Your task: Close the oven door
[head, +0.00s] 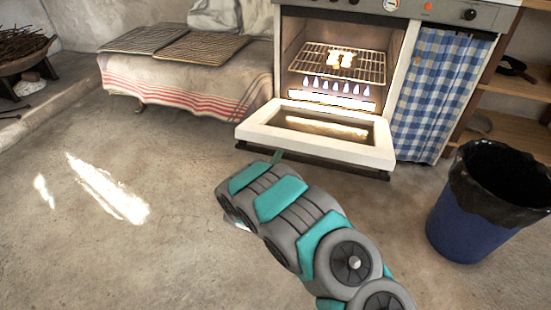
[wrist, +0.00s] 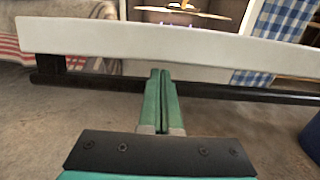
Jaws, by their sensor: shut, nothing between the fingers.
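The oven (head: 395,60) stands at the back with its door (head: 255,133) folded down and open. The lit inside shows a wire rack with a small pale item (head: 341,58) on it and a row of flames below. In the wrist view the door's white edge (wrist: 90,38) and its dark handle bar (wrist: 225,91) run across the picture. My gripper (wrist: 160,72) is shut and empty, with its fingertips in front of the bar and the door edge. I cannot tell whether they touch. In the head view my arm hides most of the gripper, near the door's front edge.
A blue bin (head: 465,225) with a black liner stands on the right. A checked curtain (head: 440,90) hangs beside the oven. A cushioned bench (head: 185,85) is at the back left. The concrete floor (head: 100,260) is clear on the left.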

